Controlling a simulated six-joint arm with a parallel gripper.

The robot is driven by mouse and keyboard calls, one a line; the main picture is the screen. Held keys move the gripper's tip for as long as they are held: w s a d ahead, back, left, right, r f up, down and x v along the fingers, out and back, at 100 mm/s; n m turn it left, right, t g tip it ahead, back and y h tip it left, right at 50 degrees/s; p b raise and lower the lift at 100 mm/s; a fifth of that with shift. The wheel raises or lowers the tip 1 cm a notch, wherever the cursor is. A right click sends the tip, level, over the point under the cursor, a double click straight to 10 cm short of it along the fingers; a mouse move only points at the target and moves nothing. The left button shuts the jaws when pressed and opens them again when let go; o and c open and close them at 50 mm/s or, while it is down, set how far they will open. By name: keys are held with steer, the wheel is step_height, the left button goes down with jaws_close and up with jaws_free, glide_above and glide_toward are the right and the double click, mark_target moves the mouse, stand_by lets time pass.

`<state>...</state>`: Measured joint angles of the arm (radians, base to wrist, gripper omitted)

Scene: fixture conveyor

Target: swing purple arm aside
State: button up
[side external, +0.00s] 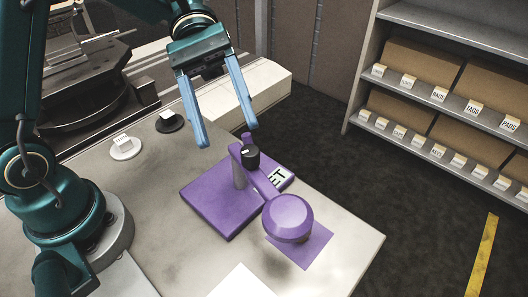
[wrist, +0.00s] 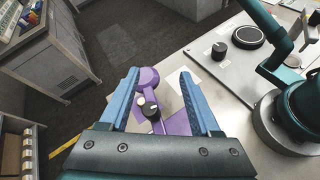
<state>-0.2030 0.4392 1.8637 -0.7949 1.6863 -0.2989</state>
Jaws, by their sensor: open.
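The purple arm (side external: 263,186) runs from a post on a square purple base plate (side external: 209,208) to a round purple head (side external: 288,217) at its lower right end. The head is over a flat purple square (side external: 315,250) on the table. A black knob (side external: 250,158) sits on the arm near the post. My gripper (side external: 226,137) is open and empty, above and apart from the arm's post end. In the wrist view the purple arm (wrist: 149,96) and black knob (wrist: 153,114) appear between my open fingers (wrist: 159,73), and my gripper hides part of the base plate (wrist: 178,123).
A white disc (side external: 125,147) and a black disc (side external: 169,121) are at the table's left. A white sheet (side external: 241,283) lies at the front. Shelves with boxes (side external: 415,70) stand off the table at right.

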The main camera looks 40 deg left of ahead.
steer(key=s+a+f+m+t+y, duration=0.1)
steer(key=s+a+m+t+y, duration=0.3)
steer(key=s+m+t+y, duration=0.3)
steer(key=w+a+m+t+y, duration=0.3)
steer(key=a+m+t+y, duration=0.1)
steer(key=a+m+y, duration=0.1)
steer(key=shift+w+a+r+m, duration=0.25)
steer(key=shift+a+m, duration=0.45)
steer(key=shift+m, duration=0.5)
